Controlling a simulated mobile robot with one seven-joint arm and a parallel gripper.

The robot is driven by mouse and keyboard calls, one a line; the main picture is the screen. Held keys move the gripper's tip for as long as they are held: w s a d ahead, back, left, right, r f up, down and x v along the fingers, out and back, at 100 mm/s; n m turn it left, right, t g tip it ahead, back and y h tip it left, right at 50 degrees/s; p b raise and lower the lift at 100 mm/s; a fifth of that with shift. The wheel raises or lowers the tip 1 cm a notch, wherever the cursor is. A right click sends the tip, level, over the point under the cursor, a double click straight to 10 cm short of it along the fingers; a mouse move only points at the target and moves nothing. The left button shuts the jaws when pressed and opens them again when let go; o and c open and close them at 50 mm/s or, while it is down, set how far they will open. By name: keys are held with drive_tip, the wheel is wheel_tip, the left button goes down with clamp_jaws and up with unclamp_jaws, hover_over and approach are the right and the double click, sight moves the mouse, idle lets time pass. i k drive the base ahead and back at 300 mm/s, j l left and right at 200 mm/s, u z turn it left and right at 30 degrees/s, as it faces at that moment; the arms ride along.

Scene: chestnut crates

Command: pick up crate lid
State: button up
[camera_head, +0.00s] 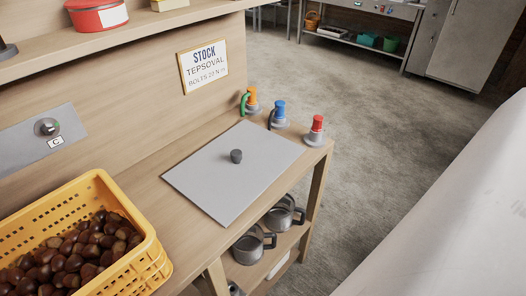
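The crate lid (215,185) is a flat light-grey panel with a small dark knob (236,156) near its middle. It lies flat on the wooden workbench, its near edge close to the bench's front edge. A yellow slatted crate (148,262) stands at the lower left on the same bench, open on top and filled with brown chestnuts (82,250). The left part of the crate is cut off by the frame. My gripper does not show in this view.
Orange (252,97), blue (279,112) and red (316,127) topped objects stand beyond the lid. A shelf (150,25) runs above the bench; metal pots (250,245) sit below. A large pale surface (460,230) fills the right. Grey floor (340,95) is open between.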

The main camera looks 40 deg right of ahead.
sight(225, 178)
drive_tip(key=l+z, duration=0.15)
drive_tip(key=z, duration=0.2)
drive_tip(key=k+l+z, duration=0.1)
drive_tip(key=z, duration=0.25)
